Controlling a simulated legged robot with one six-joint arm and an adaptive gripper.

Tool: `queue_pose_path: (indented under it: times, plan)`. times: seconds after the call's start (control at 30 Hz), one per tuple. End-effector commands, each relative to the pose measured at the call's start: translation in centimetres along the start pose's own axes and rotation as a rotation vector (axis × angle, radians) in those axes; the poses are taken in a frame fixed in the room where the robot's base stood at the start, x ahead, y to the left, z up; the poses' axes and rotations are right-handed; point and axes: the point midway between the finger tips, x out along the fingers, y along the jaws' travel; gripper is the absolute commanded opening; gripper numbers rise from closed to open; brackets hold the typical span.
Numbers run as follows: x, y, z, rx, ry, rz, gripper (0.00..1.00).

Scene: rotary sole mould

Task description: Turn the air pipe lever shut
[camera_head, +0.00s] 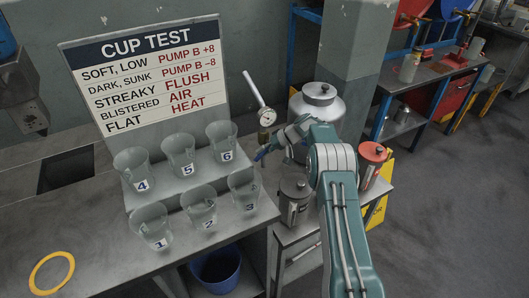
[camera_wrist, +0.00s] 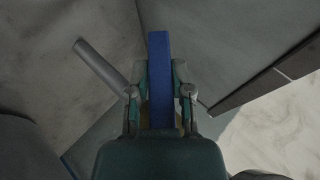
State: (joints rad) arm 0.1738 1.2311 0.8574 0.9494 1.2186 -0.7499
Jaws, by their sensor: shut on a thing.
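The air pipe lever is a blue bar (camera_wrist: 158,62) in the middle of the wrist view, pointing up the picture. My gripper (camera_wrist: 160,92) is shut on it, one finger at each side. In the head view a small piece of the blue lever (camera_head: 261,154) shows at the gripper's tip, below a brass-coloured valve (camera_head: 263,137). A pale pipe (camera_head: 254,88) slants up and left above a round gauge (camera_head: 268,116). A grey pipe (camera_wrist: 100,66) also shows left of the lever in the wrist view. My gripper and arm hide part of the valve area in the head view.
A metal pressure pot (camera_head: 318,98) stands right behind my gripper. Numbered clear cups (camera_head: 180,154) fill the bench rack at left.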

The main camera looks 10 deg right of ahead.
Motion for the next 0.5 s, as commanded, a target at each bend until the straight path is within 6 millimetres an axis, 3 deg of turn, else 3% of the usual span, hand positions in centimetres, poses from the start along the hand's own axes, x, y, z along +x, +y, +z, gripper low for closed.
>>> queue_pose_path:
  times: [0.5]
  plan:
    - [-0.03,-0.34,0.08,0.052,-0.002,-0.119,0.00]
